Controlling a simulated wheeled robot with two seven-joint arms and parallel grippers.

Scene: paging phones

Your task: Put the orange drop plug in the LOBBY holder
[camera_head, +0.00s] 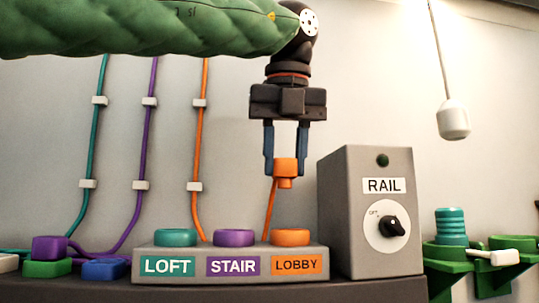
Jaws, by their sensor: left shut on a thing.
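My left gripper (285,160) points down in the head view, shut on the orange drop plug (285,168). It holds the plug upright in the air above the orange LOBBY holder (290,237), with a clear gap between them. An orange cord (270,210) runs down from the plug behind the holder block. The holder block (230,252) also carries a teal LOFT holder (175,237) and a purple STAIR holder (234,237). My right gripper does not show.
A grey RAIL box (335,215) with an OFF-marked knob (392,227) stands just right of the block. Purple (50,248), green (47,268) and blue (104,269) pieces lie at left. A teal ribbed piece (451,226) sits in a green bracket (443,252) at right. A white pendant (453,122) hangs above.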

